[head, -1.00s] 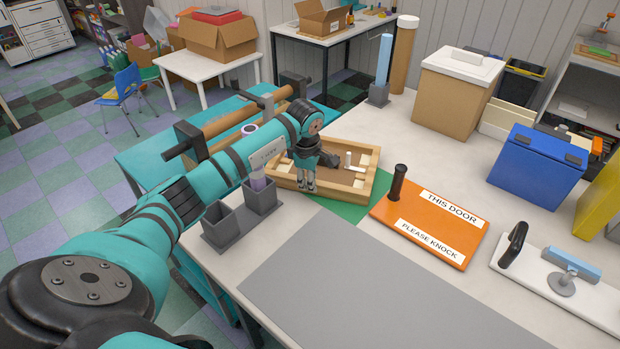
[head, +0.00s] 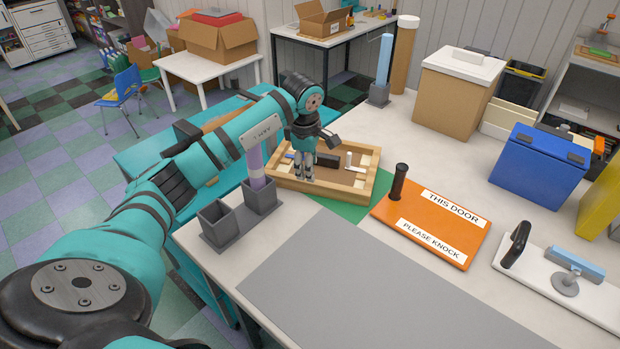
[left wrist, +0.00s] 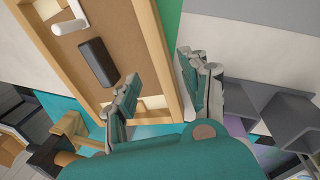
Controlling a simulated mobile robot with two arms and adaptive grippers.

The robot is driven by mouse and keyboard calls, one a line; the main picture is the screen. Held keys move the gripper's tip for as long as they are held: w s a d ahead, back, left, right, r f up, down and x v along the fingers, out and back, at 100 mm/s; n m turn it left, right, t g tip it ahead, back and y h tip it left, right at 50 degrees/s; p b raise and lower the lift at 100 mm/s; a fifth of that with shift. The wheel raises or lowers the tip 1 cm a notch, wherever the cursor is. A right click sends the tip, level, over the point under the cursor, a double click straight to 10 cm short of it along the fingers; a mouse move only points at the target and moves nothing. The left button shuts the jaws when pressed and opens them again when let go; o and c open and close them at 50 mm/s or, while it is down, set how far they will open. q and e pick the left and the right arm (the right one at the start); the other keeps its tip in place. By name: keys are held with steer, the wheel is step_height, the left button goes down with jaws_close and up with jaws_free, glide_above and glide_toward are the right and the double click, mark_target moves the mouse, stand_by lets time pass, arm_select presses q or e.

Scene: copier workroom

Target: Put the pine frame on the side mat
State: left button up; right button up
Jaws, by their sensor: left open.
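The pine frame (head: 345,194) is a shallow light-wood tray shape with a brown inside, holding small white and dark pieces. It lies on the worktop, partly over a green mat (head: 345,211). A large grey mat (head: 330,285) lies bare in front; I cannot tell which mat is the side mat. My left gripper (head: 306,177) points down at the frame's near side, open and empty. In the left wrist view its fingers (left wrist: 160,90) stand apart on either side of one frame rail (left wrist: 157,50), one over the inside, one outside. My right gripper is not in view.
An orange door sign (head: 430,222) with a black handle lies right of the frame. Grey square holders (head: 230,222) stand at the table's left edge, close to my left arm. A blue box (head: 538,167) and a cardboard bin (head: 452,95) stand farther back.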

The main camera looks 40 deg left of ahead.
arm_select(q)
step_height(320, 180, up, 6)
steer(key=s, duration=0.1)
steer(key=shift+d+b, duration=0.2)
steer(key=shift+b, duration=0.25)
steer(key=shift+r, duration=0.15)
